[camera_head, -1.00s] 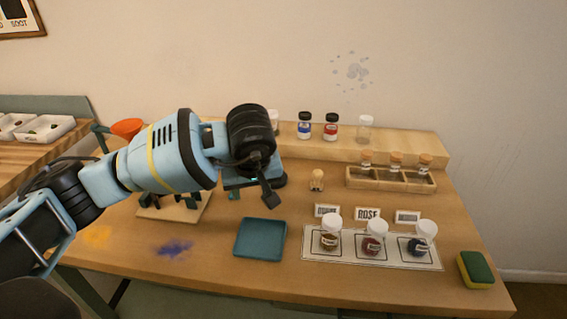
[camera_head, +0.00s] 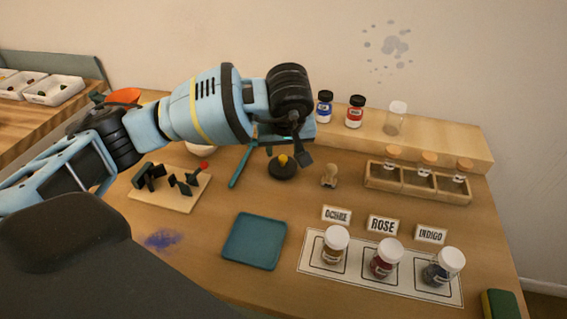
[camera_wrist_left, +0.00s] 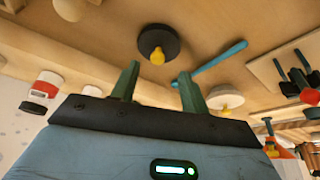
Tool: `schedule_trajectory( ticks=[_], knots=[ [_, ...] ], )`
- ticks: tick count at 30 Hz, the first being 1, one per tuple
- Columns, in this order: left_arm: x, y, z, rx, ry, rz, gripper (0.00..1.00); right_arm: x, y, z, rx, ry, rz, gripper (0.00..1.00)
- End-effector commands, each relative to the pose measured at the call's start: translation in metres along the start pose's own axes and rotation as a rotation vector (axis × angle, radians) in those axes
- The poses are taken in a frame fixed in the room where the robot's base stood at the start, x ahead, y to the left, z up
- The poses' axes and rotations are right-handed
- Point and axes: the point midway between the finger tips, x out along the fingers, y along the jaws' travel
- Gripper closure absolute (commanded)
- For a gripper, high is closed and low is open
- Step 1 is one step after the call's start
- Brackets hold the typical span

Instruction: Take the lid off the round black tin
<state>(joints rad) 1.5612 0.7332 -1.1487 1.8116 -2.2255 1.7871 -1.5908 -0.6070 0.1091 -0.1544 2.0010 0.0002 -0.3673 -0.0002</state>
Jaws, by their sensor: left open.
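The round black tin (camera_head: 283,172) stands on the table, low and dark, with a yellow knob on its lid (camera_head: 283,159). In the left wrist view the tin (camera_wrist_left: 172,45) and its yellow knob (camera_wrist_left: 157,57) show just beyond my fingertips. My left gripper (camera_wrist_left: 158,78) is open and empty, its two teal fingers apart. In the head view the left gripper (camera_head: 280,139) is above and behind the tin, partly hidden by my wrist. The fingers appear apart from the tin. My right gripper does not show.
A teal stick-like tool (camera_head: 240,167) lies left of the tin and a small wooden figure (camera_head: 329,175) stands right of it. A wooden rack (camera_head: 416,184), a teal tray (camera_head: 254,241) and several labelled jars are nearby. Bare table lies between tray and tin.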

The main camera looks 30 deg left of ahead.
Motion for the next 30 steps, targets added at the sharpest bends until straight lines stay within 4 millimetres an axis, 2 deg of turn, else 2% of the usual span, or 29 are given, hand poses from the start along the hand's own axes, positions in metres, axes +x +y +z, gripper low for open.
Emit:
schedule_trajectory(
  ticks=[7,15,18,26,30],
  knots=[
    [0.009,0.000,-0.001,0.000,-0.001,-0.002,0.55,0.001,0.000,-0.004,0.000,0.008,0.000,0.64],
    [0.046,0.002,-0.006,-0.001,-0.001,-0.001,0.55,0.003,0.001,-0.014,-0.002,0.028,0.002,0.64],
    [0.054,0.002,-0.006,0.000,0.000,0.000,0.55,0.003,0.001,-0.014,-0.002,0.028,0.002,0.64],
    [0.056,0.002,-0.006,0.001,0.002,0.001,0.55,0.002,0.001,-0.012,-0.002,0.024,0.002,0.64],
    [0.056,0.002,-0.006,0.001,0.001,0.001,0.70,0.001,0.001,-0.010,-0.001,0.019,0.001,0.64]
  ],
)
